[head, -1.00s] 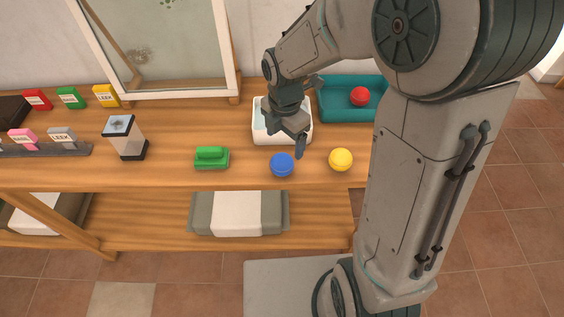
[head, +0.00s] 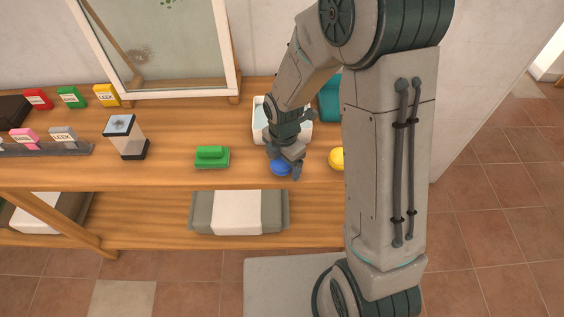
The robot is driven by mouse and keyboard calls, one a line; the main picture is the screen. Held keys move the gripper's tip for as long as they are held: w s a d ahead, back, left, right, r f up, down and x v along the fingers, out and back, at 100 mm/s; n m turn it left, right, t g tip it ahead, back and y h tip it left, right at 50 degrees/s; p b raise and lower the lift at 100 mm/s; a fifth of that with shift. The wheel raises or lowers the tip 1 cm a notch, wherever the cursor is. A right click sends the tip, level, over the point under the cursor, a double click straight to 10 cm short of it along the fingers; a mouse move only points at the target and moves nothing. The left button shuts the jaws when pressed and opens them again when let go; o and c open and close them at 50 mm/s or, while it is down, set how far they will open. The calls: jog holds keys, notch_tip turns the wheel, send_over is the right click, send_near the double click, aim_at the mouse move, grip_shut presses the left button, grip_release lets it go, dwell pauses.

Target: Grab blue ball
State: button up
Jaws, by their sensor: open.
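The blue ball (head: 280,168) sits on the wooden table near its front edge, in the head view. My gripper (head: 284,168) is open and right at the ball, with its fingers pointing down and partly covering the ball's upper and right side. I cannot tell whether the fingers touch it.
A green block-like object (head: 211,157) lies to the left of the ball. A yellow ball (head: 336,158) is to the right, partly hidden by my arm. Behind are a white container (head: 261,128) and a teal tray (head: 330,98), both partly covered. A dispenser-like box (head: 125,138) stands further left.

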jog(key=shift+c, duration=0.3)
jog(key=c, duration=1.1)
jog(key=shift+r, duration=0.1)
